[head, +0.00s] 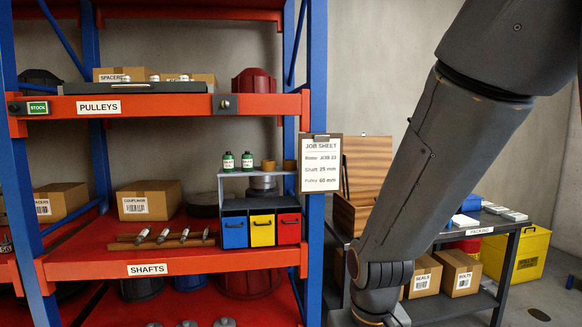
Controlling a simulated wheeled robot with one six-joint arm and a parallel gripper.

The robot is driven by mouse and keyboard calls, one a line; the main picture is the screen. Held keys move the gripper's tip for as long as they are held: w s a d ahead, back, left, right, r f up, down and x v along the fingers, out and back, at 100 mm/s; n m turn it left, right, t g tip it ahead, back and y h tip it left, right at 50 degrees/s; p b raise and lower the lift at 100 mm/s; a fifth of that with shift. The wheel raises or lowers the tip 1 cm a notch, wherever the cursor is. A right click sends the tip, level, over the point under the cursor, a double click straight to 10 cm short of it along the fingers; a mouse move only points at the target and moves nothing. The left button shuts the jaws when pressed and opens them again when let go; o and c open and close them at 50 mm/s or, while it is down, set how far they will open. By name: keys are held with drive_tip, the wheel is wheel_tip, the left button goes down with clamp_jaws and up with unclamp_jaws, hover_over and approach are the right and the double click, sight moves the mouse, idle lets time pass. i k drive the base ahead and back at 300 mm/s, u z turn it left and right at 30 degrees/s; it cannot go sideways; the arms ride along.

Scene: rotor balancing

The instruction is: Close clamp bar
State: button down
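No clamp bar can be made out for certain in the head view. My arm (440,160) crosses the right side from the top right corner down to the bottom edge. My gripper is out of the picture, so its state and what it is near cannot be seen. A long dark bar-like piece (135,88) lies along the upper PULLEYS shelf; I cannot tell what it is.
A blue-and-orange rack (92,270) fills the left, with shafts (163,237) on a wooden holder and blue, yellow and red bins (262,230). A job sheet (320,163) hangs on its right post. A packing cart (508,228) and yellow crate (527,258) stand behind my arm.

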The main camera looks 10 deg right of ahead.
sight(344, 165)
drive_tip(key=z, duration=0.8)
drive_tip(key=k, duration=0.15)
drive_tip(key=u, duration=1.95)
drive_tip(key=i, duration=0.9)
drive_tip(key=z, duration=0.5)
drive_tip(key=i, duration=0.8)
drive_tip(key=z, duration=0.7)
